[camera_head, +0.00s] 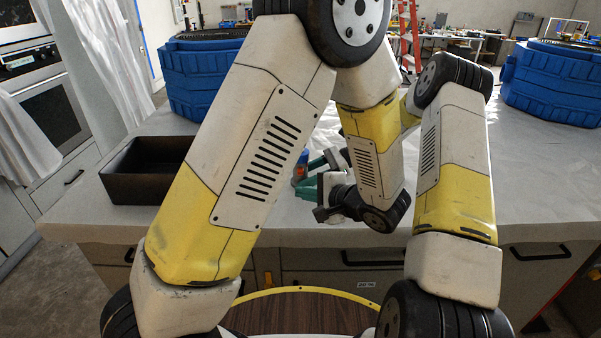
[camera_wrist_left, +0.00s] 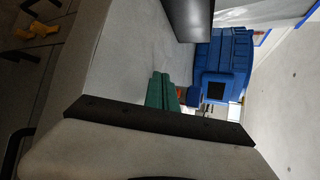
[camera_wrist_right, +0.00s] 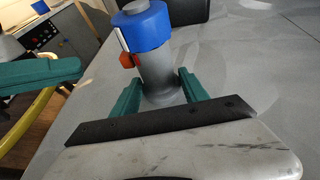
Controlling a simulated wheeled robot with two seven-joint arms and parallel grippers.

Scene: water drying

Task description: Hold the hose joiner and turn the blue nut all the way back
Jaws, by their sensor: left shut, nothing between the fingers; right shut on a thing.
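The hose joiner stands upright in the right wrist view, with a grey body (camera_wrist_right: 158,78) and a blue nut (camera_wrist_right: 141,29) at its top. An orange-red part (camera_wrist_right: 126,60) sits beside the nut. My right gripper (camera_wrist_right: 160,92) is shut on the grey body, one green finger on each side. My left gripper (camera_wrist_left: 162,90) is shut and empty; its green fingers (camera_wrist_right: 40,72) show left of the joiner, apart from it. In the head view the left fingertips (camera_head: 307,191) are on the near side of the joiner (camera_head: 300,168), which my arms partly hide.
A dark open box (camera_head: 150,188) stands on the pale worktop (camera_head: 250,205) to the left. Large blue crates (camera_head: 205,85) stand at the back left and back right (camera_head: 552,80). My arm links cover much of the middle.

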